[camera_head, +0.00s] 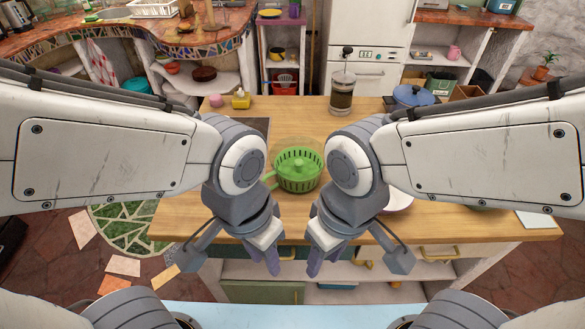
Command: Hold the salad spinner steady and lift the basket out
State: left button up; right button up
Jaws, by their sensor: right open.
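The salad spinner's green basket (297,180) sits upright in the middle of the wooden counter, with a green knob-like part on top and a green handle at its left. A clear bowl (303,143) appears to surround it; its outline is faint. My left gripper (268,258) hangs at the counter's front edge, nearer than the spinner and to its left. Its finger gap is not clear. My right gripper (318,258) hangs beside it, slightly right of the spinner, open and empty. Neither gripper touches the spinner.
A French press (341,92) stands behind the spinner, with a blue-lidded pot (412,96) to its right. A white bowl (398,201) is partly hidden by my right arm. A yellow item (241,99) lies at the back left. Counter between spinner and front edge looks clear.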

aim_at(295, 161)
jog(key=z, duration=2.05)
jog(key=i, duration=1)
jog(key=u, duration=2.85)
